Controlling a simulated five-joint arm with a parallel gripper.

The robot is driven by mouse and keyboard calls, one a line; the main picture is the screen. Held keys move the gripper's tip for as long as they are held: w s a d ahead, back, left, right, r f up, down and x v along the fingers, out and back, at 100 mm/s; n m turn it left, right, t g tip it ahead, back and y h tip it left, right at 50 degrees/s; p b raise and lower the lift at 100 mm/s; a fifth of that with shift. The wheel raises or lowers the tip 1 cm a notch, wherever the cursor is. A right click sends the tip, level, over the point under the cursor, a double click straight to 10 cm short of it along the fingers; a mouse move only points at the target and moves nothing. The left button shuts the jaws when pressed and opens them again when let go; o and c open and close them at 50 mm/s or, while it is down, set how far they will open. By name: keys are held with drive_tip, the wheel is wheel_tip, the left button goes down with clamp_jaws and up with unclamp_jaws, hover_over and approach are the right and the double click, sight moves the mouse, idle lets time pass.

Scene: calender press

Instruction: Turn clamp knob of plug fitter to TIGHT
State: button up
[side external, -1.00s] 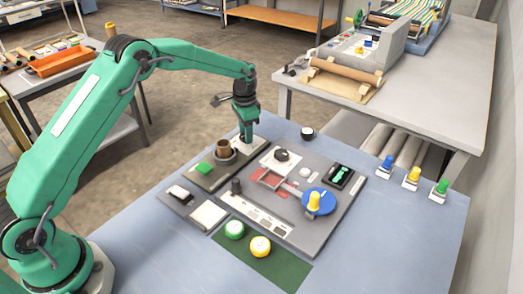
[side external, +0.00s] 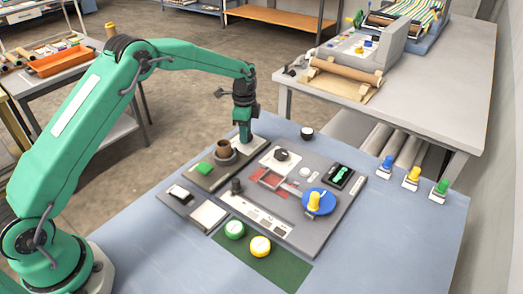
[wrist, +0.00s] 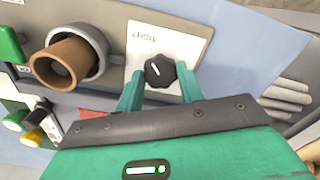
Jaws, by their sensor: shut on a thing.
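The black clamp knob (wrist: 159,71) sits on a white label plate (wrist: 190,46) of the plug fitter in the wrist view. The word TIGHT shows upside down on the plate, on the far side of the knob. A short pale mark is on the knob; I cannot tell exactly where it points. My gripper (wrist: 160,84) has a finger on each side of the knob and is shut on it. In the side view my gripper (side external: 243,136) points down at the fitter's far end and hides the knob. A brown cylinder (side external: 223,147) stands in the fitter's grey round holder (side external: 222,159).
A green block (side external: 204,168) lies beside the holder. To the right is a grey panel (side external: 318,240) with a black knob (side external: 281,155) and a blue dial (side external: 320,202). Green and yellow round buttons (side external: 260,246) are in front.

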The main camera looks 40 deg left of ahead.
drive_tip(key=shift+r, duration=0.1)
drive_tip(key=o, duration=1)
wheel_tip(320, 180, up, 7)
drive_tip(key=shift+r, duration=0.35)
